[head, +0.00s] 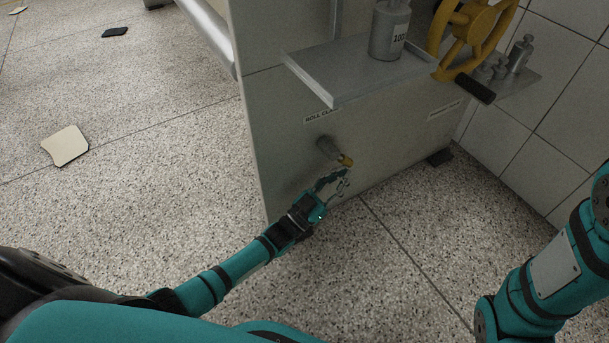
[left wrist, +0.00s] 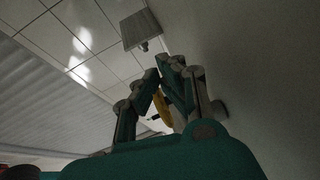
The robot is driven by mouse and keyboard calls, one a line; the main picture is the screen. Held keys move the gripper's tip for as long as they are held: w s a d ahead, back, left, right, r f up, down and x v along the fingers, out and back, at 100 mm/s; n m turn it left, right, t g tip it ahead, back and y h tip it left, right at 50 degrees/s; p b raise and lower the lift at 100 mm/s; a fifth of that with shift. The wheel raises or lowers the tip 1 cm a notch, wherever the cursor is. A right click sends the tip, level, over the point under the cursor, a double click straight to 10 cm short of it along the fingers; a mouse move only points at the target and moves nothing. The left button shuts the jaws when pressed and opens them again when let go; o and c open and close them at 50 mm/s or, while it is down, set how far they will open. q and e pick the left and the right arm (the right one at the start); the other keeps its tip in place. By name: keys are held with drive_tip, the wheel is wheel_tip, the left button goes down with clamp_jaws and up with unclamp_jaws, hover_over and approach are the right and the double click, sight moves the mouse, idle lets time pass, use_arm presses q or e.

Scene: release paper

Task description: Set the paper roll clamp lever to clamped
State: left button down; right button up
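The roll clamp lever (head: 328,147) is a short grey arm with a yellow end (head: 346,161), on the front of the grey machine panel under a partly hidden "ROLL CLA…" label (head: 320,115). My left gripper (head: 332,178) is just below the yellow end, with its fingers apart and nothing held. In the left wrist view the yellow end (left wrist: 162,107) shows between the fingers (left wrist: 164,70), partly hidden by them; I cannot tell if they touch it. My right gripper is out of view; only part of its arm shows at the right.
A grey shelf (head: 335,75) juts out above the lever, with a metal weight (head: 389,32) on it. A yellow handwheel (head: 470,35) with a black handle (head: 475,88) is at the upper right. A beige board (head: 66,146) lies on the floor at left. The floor before the panel is clear.

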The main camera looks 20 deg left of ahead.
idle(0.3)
use_arm(q)
drive_tip(key=v, duration=1.2)
